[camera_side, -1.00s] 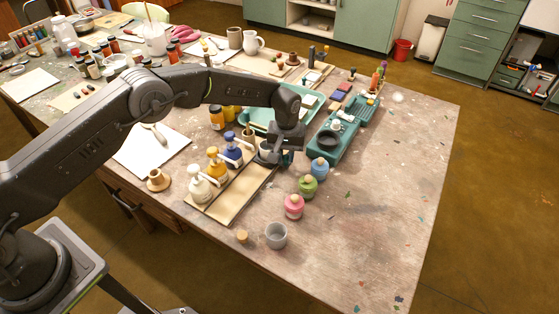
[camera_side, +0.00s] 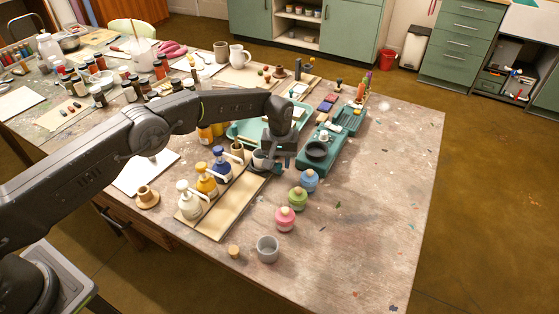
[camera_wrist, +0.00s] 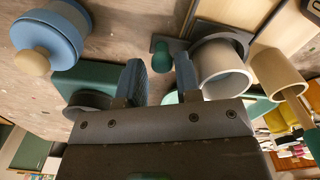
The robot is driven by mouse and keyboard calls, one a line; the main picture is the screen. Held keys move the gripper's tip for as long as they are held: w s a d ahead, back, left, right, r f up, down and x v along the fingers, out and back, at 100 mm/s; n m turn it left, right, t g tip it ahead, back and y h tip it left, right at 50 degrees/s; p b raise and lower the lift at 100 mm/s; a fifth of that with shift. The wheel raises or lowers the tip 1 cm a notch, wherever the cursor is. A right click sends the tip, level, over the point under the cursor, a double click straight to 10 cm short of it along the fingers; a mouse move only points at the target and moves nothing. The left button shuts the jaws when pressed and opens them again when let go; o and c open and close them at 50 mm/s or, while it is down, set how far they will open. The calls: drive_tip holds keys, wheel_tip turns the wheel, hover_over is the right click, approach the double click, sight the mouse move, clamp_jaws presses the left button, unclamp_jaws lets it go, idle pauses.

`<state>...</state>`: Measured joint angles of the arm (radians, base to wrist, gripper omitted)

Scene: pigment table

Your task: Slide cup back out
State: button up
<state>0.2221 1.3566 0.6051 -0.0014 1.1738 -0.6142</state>
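A pale grey cup (camera_wrist: 226,76) sits in a dark holder (camera_wrist: 222,36) with a teal knob (camera_wrist: 162,56) beside it. In the side view the cup (camera_side: 260,161) is at the far end of the wooden board (camera_side: 217,221), near the blue pump bottle (camera_side: 222,168), partly hidden by my gripper. My gripper (camera_wrist: 160,68) is open, its two blue fingers apart on either side of the knob. I cannot tell whether either finger touches it. The right finger lies between the knob and the cup.
White (camera_side: 187,204) and yellow (camera_side: 206,184) pump bottles line the board. Blue (camera_side: 310,182), green (camera_side: 298,200) and pink (camera_side: 285,221) jars stand to its right. Another grey cup (camera_side: 267,251) and a cork (camera_side: 234,251) are in front. The table's right side is clear.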

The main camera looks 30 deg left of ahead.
wheel_tip(320, 180, up, 14)
idle(0.6)
drive_tip(key=shift+f, duration=0.1)
drive_tip(key=s+a+r+m+t, duration=0.1)
drive_tip(key=s+a+r+t, duration=0.1)
drive_tip(key=s+a+r, duration=0.55)
drive_tip(key=s+a+r+m+t, duration=0.1)
drive_tip(key=s+a+r, duration=0.1)
drive_tip(key=s+r, duration=0.95)
drive_tip(key=s+a+f+m+t, duration=0.1)
drive_tip(key=s+a, duration=0.1)
drive_tip(key=s, duration=0.8)
drive_tip(key=s+a+f+m+t, duration=0.1)
drive_tip(key=s+a+f, duration=0.1)
drive_tip(key=s, duration=0.8)
drive_tip(key=shift+s+a+m+t, duration=0.15)
drive_tip(key=shift+s+m+t, duration=0.15)
drive_tip(key=shift+s, duration=0.05)
